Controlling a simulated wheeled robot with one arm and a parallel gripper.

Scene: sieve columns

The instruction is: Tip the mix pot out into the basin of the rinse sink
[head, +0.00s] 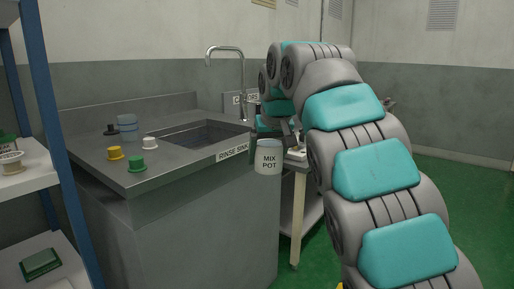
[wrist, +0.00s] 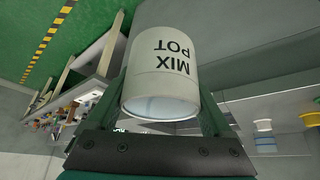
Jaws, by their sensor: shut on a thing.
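The mix pot (head: 269,160) is a whitish pot with a black label, held upright at the right front corner of the rinse sink (head: 150,180). My gripper (head: 268,144) is shut on the pot. In the wrist view the mix pot (wrist: 165,65) sits between the dark green fingers, its label upside down in the picture. Its mouth shows a pale bluish surface; I cannot tell whether that is contents or the inside. The sink's basin (head: 190,137) is a sunken rectangle left of the pot, with a curved tap (head: 242,75) behind it. The pot is not over the basin.
A shelf with a blue post (head: 52,110) is at left. A cart (head: 297,205) stands right of the sink.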

